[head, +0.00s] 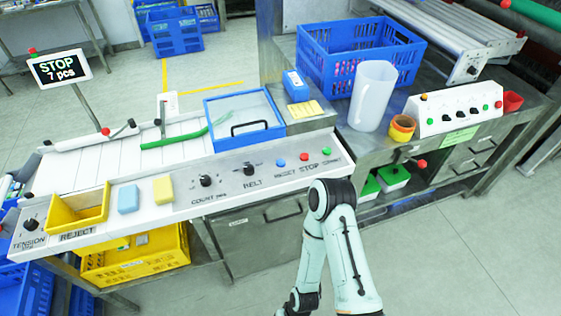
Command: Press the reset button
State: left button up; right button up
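The blue reset button (281,162) sits on the sloped white front panel (228,178), with a label under it that seems to read RESET. To its right are a red stop button (304,157) and a green button (326,151). The black BELT knob (249,168) is to its left. One of my arms, pale with dark joints, rises from the bottom edge. Its bent joint is just below and right of the buttons, and the reset button is uncovered. Neither gripper's fingers can be made out.
A sign (59,67) reads STOP 7 pcs. A yellow reject bin (78,212), blue block (128,199) and yellow block (163,189) are on the panel's left. A clear-lidded blue frame (284,133) lies behind the buttons. A white jug (372,97) and blue crate (313,57) stand right.

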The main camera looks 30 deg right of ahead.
grip_shut()
dwell(1.5)
